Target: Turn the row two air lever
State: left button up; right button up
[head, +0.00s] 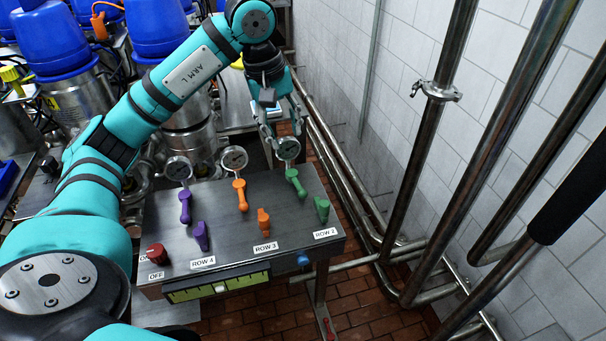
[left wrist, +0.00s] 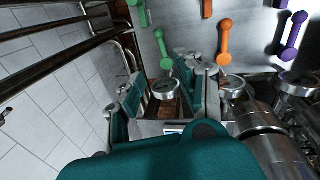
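The ROW 2 column on the steel panel (head: 240,225) has two green levers. The upper green lever (head: 295,182) is below a round gauge (head: 288,148), and the lower green lever (head: 322,208) is near the ROW 2 label (head: 325,233). I cannot tell which is the air lever. My left gripper (head: 281,128) is open and empty just behind the panel's far edge, close to that gauge. In the left wrist view its fingers (left wrist: 165,95) stand apart, with the gauge showing between them and the upper green lever (left wrist: 160,42) beyond. My right gripper is not in view.
Orange levers (head: 240,195) of ROW 3 and purple levers (head: 185,207) of ROW 4 stand to the left, with more gauges behind. A red knob (head: 156,253) is at the panel's left. Steel pipes (head: 425,150) run along the tiled wall at right.

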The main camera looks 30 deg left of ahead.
pick_arm(q)
jog(key=p, duration=0.1)
send_near(300, 189)
jog(key=f+p, duration=0.1)
jog(key=f, duration=0.1)
jog(key=f+p, duration=0.1)
jog(key=f, duration=0.1)
jog(key=w+f+p, duration=0.1)
jog(key=f, duration=0.2)
jog(key=shift+w+d+p, duration=0.1)
jog(key=shift+d+p, duration=0.2)
jog(key=shift+d, duration=0.1)
jog(key=shift+w+f, duration=0.15)
jog(key=shift+f, duration=0.5)
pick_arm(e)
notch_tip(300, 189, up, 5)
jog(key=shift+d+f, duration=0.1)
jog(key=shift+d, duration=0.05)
pick_arm(q)
grip_shut()
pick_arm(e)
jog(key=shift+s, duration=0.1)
